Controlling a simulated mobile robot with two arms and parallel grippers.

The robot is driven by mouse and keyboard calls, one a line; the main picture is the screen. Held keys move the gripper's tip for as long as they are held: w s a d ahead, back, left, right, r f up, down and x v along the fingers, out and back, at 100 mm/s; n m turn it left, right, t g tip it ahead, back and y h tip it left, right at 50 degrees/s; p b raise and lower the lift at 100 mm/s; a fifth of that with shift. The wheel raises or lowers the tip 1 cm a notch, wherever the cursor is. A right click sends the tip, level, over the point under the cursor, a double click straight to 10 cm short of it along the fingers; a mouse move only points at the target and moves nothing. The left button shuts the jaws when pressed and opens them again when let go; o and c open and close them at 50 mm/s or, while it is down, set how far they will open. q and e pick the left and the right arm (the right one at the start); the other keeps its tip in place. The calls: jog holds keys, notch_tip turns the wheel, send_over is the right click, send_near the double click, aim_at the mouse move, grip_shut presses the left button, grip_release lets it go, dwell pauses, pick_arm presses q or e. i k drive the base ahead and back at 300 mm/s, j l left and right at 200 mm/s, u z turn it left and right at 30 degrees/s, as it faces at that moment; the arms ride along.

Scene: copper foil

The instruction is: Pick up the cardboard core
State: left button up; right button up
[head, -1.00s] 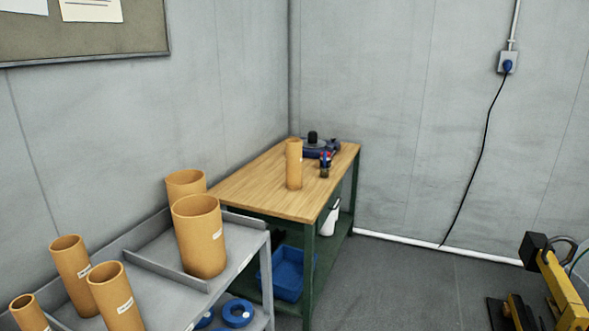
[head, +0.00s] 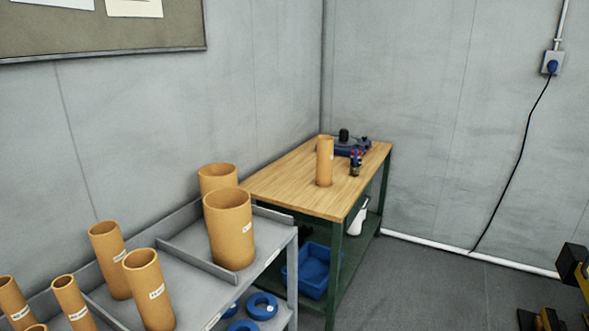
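A cardboard core (head: 325,162) stands upright on the wooden top of the green-legged workbench (head: 290,185), near its middle. More cardboard cores stand on the grey shelf: two wide ones, a front one (head: 230,235) and one behind it (head: 216,178), in the right section. Narrower ones with white labels stand to the left, among them one core (head: 150,290) and another (head: 108,258). Which core the task means cannot be told from the view. Neither of my grippers is in view.
The grey shelf (head: 268,262) has raised dividers and blue rings (head: 262,306) below. On the bench are a blue device (head: 350,148) and a small red-and-blue item (head: 355,163). A blue bin (head: 313,270) sits underneath. Yellow equipment (head: 575,270) stands at right. Floor between is clear.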

aim_at(325, 144)
jog(key=i+l+u, duration=0.2)
jog(key=l+u, duration=0.25)
jog(key=i+l+u, duration=0.1)
jog(key=l+u, duration=0.2)
jog(key=u, duration=0.15)
jog(key=i+l+u, duration=0.15)
jog(key=l+u, duration=0.15)
jog(key=l, duration=1.1)
jog(key=l+u, duration=0.3)
jog(key=l, duration=3.55)
